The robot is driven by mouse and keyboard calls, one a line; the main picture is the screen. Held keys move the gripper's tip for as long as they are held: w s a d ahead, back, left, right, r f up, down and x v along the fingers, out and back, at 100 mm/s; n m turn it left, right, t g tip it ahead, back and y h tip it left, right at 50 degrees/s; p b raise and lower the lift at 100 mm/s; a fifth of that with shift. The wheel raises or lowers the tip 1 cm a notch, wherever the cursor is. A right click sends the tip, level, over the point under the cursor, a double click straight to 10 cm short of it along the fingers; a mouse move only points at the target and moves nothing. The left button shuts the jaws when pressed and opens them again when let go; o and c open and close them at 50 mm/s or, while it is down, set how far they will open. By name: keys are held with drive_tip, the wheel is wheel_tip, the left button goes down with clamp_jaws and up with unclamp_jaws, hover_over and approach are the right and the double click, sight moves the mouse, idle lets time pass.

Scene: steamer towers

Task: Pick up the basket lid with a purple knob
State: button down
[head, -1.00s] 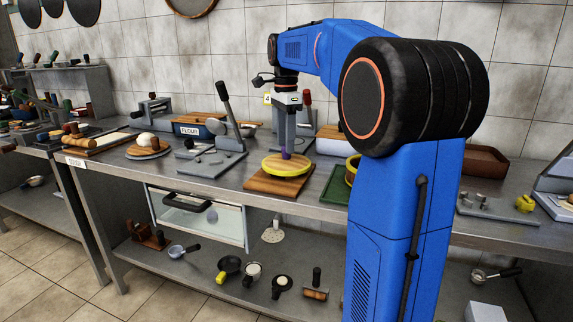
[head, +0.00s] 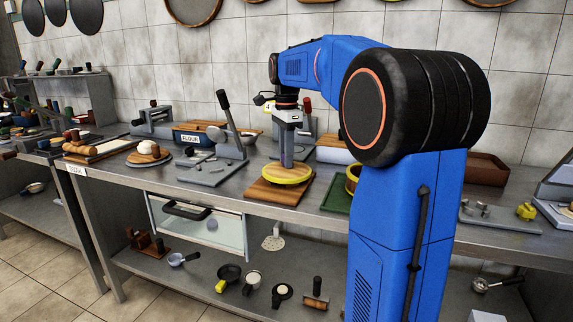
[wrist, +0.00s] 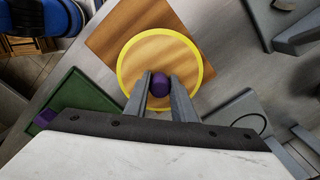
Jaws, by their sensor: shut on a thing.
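The basket lid (head: 287,176) is a round wooden disc with a yellow rim, at the wooden board (head: 268,193) on the counter. In the wrist view the lid (wrist: 187,60) shows its full yellow ring, with the purple knob (wrist: 159,84) at its near part. My gripper (head: 286,164) points straight down over the lid. Its two fingers are shut on the purple knob, one on each side, as the wrist view shows (wrist: 159,90). In the head view the fingers hide the knob. I cannot tell whether the lid touches the board.
A green tray (head: 335,195) with a yellow-rimmed basket (head: 353,178) stands right of the board, partly behind my arm. A grey press with a lever (head: 213,170) stands to the left. A flour box (head: 190,139) is behind it. The tiled wall closes the back.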

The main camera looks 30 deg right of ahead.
wheel_tip(320, 180, up, 10)
drive_tip(key=shift+f, duration=0.1)
idle(0.4)
drive_tip(key=c, duration=2.3)
unclamp_jaws()
clamp_jaws()
